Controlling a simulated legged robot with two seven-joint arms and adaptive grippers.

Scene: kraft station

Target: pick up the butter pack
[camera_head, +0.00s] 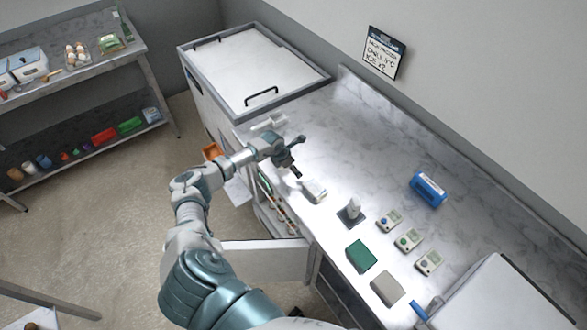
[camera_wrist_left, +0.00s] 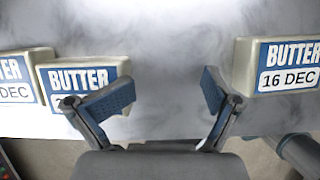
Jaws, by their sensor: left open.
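Three white butter packs with blue labels show in the left wrist view. Two stand side by side at the left: one (camera_wrist_left: 14,66) is cut by the edge, the other (camera_wrist_left: 84,66) is by the left finger and partly hidden by it. A third pack (camera_wrist_left: 262,52), marked 16 DEC, is at the right, beyond the right finger. In the head view a small pale pack (camera_head: 315,190) lies on the counter near my left gripper (camera_head: 293,158). The left gripper is open, also in the left wrist view (camera_wrist_left: 163,92), with nothing between its fingers. My right gripper is not in view.
The marble counter (camera_head: 365,135) has free room behind the gripper. A dark pad (camera_head: 351,217) with a pale item, small devices (camera_head: 408,239), a blue item (camera_head: 428,189) and a green block (camera_head: 361,257) stand further right. A white door (camera_head: 265,260) hangs open below the counter.

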